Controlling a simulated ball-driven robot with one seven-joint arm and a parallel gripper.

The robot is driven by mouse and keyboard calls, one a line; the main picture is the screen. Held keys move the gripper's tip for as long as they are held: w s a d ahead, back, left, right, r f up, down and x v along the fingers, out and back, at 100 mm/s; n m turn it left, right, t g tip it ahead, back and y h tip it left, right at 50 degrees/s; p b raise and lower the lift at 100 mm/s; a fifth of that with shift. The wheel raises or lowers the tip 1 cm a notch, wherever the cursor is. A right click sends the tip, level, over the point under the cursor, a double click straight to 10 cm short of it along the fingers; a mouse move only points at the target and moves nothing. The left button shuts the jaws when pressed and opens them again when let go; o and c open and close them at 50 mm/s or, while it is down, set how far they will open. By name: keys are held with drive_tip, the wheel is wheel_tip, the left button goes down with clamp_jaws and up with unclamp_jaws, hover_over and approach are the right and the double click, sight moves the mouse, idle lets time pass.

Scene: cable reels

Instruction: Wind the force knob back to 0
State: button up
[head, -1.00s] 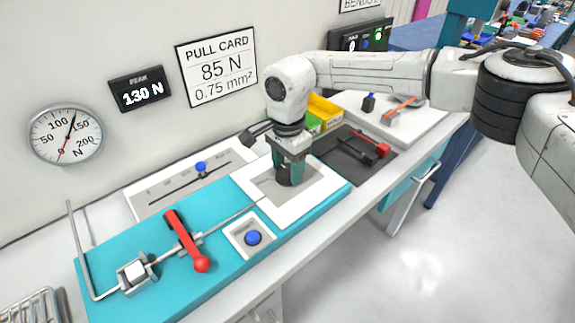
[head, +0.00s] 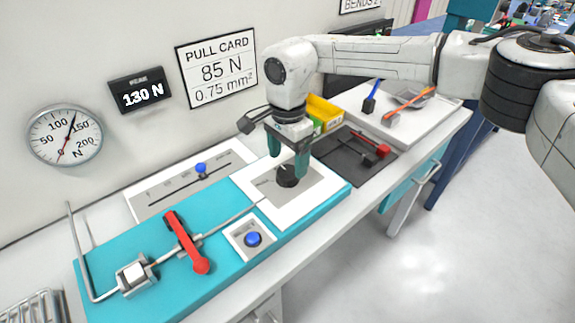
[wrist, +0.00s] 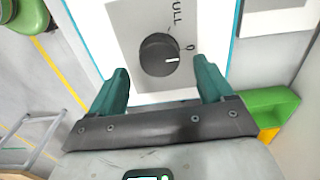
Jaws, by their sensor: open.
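The force knob (head: 287,176) is a round black knob on a grey plate with a white surround. In the wrist view the knob (wrist: 155,52) has a white pointer line on its right side, close to the printed 0 (wrist: 190,47). I cannot tell whether it lines up exactly. My gripper (head: 288,161) is above the knob, its teal fingers open and apart from it. In the wrist view my gripper (wrist: 163,80) has a finger to either side, with nothing between them. The wall gauge (head: 65,135) has a black needle between 100 and 150 and a red needle pointing lower left.
A red lever (head: 186,243) crosses the rod on the teal base (head: 120,222). A blue button (head: 253,239) is in front and a slider with a blue knob (head: 201,168) behind. The peak display (head: 141,92) reads 130 N. The pull card (head: 216,68) reads 85 N.

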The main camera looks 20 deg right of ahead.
sight(288, 171)
wheel_tip(288, 171, up, 8)
drive_tip(key=shift+f, duration=0.2)
idle(0.5)
